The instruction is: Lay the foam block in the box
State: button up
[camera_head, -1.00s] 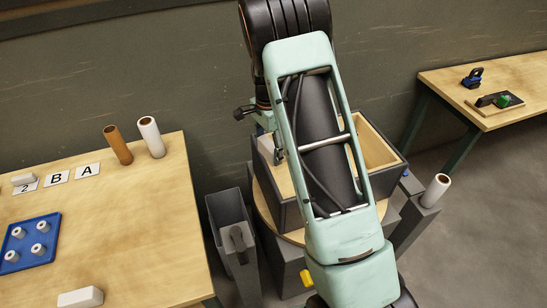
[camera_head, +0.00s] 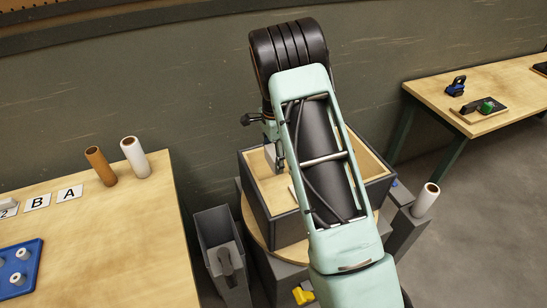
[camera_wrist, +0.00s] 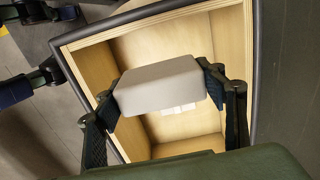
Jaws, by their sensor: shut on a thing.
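The foam block, a pale grey rounded slab (camera_wrist: 160,86), is held between the two dark fingers of my gripper (camera_wrist: 165,92) in the wrist view. The box (camera_wrist: 247,60) has pale wooden inner walls and a dark rim. The block is over the box's opening, and the floor shows beyond it. How far it is above the floor is hard to tell. In the head view the box (camera_head: 262,222) stands behind my arm, which hides much of it. A bit of the block (camera_head: 271,156) shows beside my arm. My gripper is mostly hidden there.
Small white pieces (camera_wrist: 179,108) lie on the box floor. A grey bin (camera_head: 213,226) stands left of the box. A grey post with a white roll (camera_head: 426,199) stands right. The left table (camera_head: 110,235) holds two rolls, cards and a blue tray. Another table (camera_head: 440,95) is at right.

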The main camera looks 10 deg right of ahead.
aim_at(274, 206)
jog(key=shift+f+b, duration=7.6)
jog(key=shift+f, duration=3.85)
jog(key=shift+s+f, duration=0.25)
jog(key=o, duration=0.9)
jog(key=shift+d+f, duration=0.1)
jog(key=shift+o, duration=0.2)
notch_tip(274, 206, up, 13)
jog(key=shift+w, duration=0.25)
